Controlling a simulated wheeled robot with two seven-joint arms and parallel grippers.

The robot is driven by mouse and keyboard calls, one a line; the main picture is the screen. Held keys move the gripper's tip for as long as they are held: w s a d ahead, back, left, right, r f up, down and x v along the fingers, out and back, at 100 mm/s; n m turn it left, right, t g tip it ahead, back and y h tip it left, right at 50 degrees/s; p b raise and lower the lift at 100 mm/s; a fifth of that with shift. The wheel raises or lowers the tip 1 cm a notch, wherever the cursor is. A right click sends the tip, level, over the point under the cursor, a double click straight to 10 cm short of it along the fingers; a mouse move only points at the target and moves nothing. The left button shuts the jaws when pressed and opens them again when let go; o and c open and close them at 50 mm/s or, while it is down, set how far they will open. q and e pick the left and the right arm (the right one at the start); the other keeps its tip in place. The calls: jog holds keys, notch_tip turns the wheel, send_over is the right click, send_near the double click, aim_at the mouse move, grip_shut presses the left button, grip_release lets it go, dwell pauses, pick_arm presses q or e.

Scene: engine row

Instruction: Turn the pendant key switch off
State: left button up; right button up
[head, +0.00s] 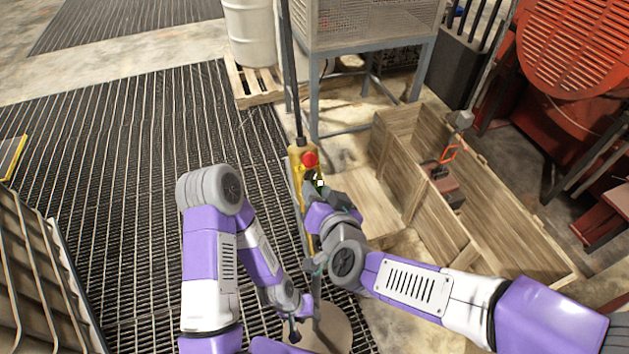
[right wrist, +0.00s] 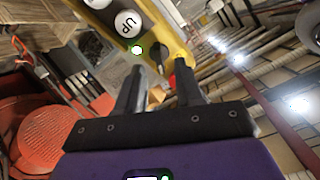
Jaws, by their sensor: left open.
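The yellow pendant (head: 296,158) hangs on a dark pole, with a red button (head: 309,159) near its top. In the right wrist view the pendant (right wrist: 104,6) crosses the top, with a white UP button (right wrist: 127,22), a lit greenish-white lamp (right wrist: 136,50) and a dark knob (right wrist: 157,56) that looks like the key switch. My right gripper (right wrist: 161,70) is open, its fingertips close to the pendant face on either side of the knob; contact cannot be told. The key's angle is unclear. My left gripper (head: 294,322) is open and low, below the pendant, apart from it.
A wooden crate (head: 470,230) with a red-handled tool (head: 443,180) stands to the right. A grey metal stand (head: 365,45) and a white drum (head: 250,32) are behind. Red machinery (head: 575,50) is at far right. Grated floor (head: 120,150) lies open at left.

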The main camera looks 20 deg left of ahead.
aim_at(313, 182)
jog(key=shift+x, duration=2.1)
jog(key=shift+d, duration=0.1)
grip_shut()
